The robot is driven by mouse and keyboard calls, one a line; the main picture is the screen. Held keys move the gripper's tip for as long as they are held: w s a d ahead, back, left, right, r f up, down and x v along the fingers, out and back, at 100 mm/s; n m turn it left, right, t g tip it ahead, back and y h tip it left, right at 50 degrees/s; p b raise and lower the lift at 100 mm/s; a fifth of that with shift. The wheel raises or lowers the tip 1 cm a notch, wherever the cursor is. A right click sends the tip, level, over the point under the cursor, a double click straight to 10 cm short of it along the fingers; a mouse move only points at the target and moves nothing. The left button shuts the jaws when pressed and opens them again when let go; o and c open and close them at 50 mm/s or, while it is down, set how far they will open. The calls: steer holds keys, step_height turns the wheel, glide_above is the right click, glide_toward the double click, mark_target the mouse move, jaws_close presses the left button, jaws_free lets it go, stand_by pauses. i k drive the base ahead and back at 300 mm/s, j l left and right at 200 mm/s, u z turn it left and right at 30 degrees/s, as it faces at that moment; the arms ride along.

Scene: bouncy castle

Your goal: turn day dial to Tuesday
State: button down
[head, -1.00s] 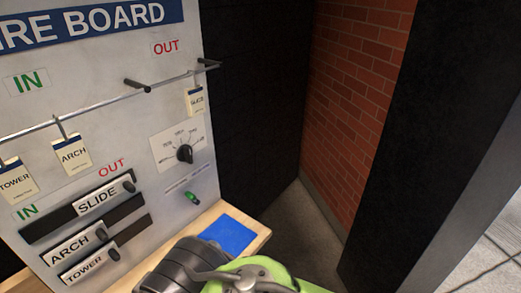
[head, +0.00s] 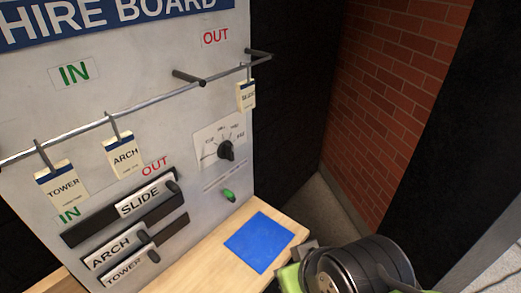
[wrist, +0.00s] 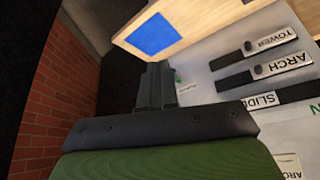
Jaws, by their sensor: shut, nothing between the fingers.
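The day dial (head: 226,151) is a black knob on a white label plate, on the right part of the board (head: 150,120). Small day labels arc above the knob, too small to read surely, and I cannot tell which one it points at. My gripper (wrist: 156,84) is shut and empty in the wrist view, its dark fingers together in front of the board's edge and the dark wall. The dial does not show in the wrist view; it may be behind the gripper. In the head view only part of my arm shows, at the bottom right, below and right of the dial.
A green knob (head: 229,195) sits below the dial. A wooden ledge with a blue square (head: 260,242) juts out beneath. A rail with hanging tags (head: 124,155) and pegs (head: 189,77) sticks out above. Sliding name plates (head: 147,197) are left. A brick wall (head: 400,120) stands right.

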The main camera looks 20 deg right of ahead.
mark_target(226, 150)
steer(key=i+j+u, duration=0.1)
steer(key=u, duration=0.35)
steer(key=i+u, duration=0.35)
steer(key=u, duration=0.15)
